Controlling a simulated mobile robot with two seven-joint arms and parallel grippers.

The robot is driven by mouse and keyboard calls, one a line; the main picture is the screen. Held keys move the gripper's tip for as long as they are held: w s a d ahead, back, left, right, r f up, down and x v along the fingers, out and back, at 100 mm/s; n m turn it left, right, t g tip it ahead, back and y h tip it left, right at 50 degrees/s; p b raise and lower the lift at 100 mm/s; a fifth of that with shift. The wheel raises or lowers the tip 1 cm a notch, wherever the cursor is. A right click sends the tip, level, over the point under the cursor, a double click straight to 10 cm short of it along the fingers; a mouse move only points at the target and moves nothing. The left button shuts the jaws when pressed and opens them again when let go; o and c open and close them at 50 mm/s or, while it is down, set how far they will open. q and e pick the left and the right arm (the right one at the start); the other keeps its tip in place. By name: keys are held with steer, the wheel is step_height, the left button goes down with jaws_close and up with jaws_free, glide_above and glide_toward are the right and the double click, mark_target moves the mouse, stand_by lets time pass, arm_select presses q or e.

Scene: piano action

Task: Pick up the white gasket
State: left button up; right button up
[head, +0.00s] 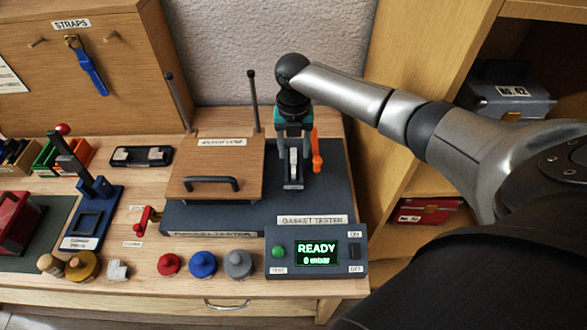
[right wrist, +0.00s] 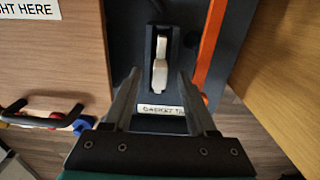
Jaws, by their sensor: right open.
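A white, narrow piece that I take for the gasket (right wrist: 160,62) stands in a dark slotted holder in the right wrist view. In the head view a white piece (head: 293,160) shows below my right gripper (head: 292,178), partly hidden by it. My right gripper is open, pointing down over the dark base of the gasket tester (head: 240,212). In the right wrist view its two fingers (right wrist: 160,88) are apart, with the holder and white piece between and beyond them. I cannot tell whether they touch it. My left gripper is out of view.
A wooden lid with a dark handle (head: 210,184) lies left of the gripper, with two upright rods behind. An orange tool (head: 317,152) stands close on the right. The control box (head: 320,250) reads READY. Several coloured knobs (head: 203,264) line the front edge.

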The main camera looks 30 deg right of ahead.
steer(key=shift+r, duration=0.1)
jaws_close()
stand_by(0.3)
stand_by(1.0)
